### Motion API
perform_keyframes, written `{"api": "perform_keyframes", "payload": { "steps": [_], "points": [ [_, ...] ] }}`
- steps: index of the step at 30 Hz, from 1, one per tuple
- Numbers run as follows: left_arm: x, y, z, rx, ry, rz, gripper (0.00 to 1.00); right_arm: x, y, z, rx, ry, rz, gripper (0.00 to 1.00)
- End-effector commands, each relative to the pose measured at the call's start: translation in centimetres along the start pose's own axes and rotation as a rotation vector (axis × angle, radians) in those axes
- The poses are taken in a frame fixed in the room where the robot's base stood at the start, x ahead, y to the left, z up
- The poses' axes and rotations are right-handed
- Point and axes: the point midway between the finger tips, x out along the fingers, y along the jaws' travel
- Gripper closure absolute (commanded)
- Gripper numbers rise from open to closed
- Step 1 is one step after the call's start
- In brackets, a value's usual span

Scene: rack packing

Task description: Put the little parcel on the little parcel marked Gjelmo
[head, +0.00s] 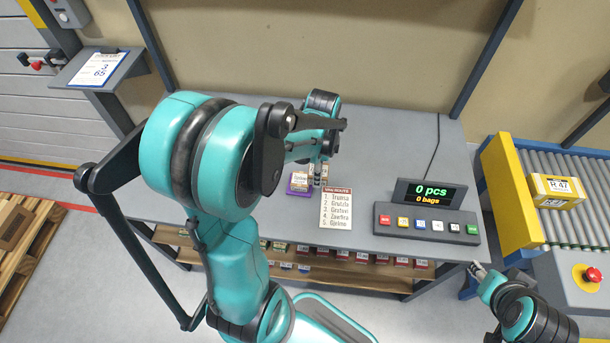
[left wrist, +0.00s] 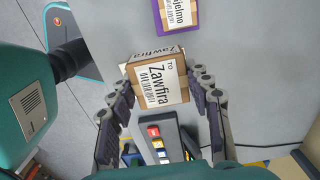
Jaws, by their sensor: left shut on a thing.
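A little cardboard parcel with a white label reading Zawfira (left wrist: 158,80) is between the fingers of my left gripper (left wrist: 160,100), which is shut on it. In the head view, my left gripper (head: 319,176) is over the back part of the table, and its arm partly hides the held parcel. The little parcel marked Gjelmo (left wrist: 178,14) lies on a purple mat (left wrist: 159,29), cut off by the top edge of the left wrist view. In the head view, the Gjelmo parcel (head: 299,181) is just left of my left gripper. My right gripper (head: 479,269) is at the lower right, apart from the parcels.
A route sheet (head: 335,209) lies on the grey table (head: 400,140), listing Zawfira fourth and Gjelmo fifth. A button console (head: 425,226) with a display reading 0 pcs stands to its right. A roller conveyor (head: 560,165) carries a parcel.

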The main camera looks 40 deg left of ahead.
Motion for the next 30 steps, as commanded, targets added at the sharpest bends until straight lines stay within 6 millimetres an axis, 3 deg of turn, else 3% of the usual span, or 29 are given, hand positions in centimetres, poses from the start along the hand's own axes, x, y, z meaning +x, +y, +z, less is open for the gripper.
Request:
{"api": "perform_keyframes", "payload": {
  "steps": [3,10,16,23,30],
  "points": [
    [2.2,-1.8,2.5,-0.006,0.0,0.0,0.81,1.0,0.0,0.7,0.0,0.0,0.0,0.6],
    [4.3,-3.9,5.7,-0.002,0.0,0.0,0.81,1.8,0.0,1.3,0.0,0.0,0.0,0.6],
    [5.3,-4.3,6.1,0.001,0.0,0.0,0.81,2.1,0.0,1.5,0.0,0.0,0.0,0.6],
    [8.6,-4.3,6.1,0.001,0.0,0.0,0.81,3.3,0.0,2.4,0.0,0.0,0.0,0.6],
    [8.5,-4.2,6.1,0.001,0.0,0.0,0.81,3.2,0.0,2.3,0.0,0.0,0.0,0.6]
  ]
}}
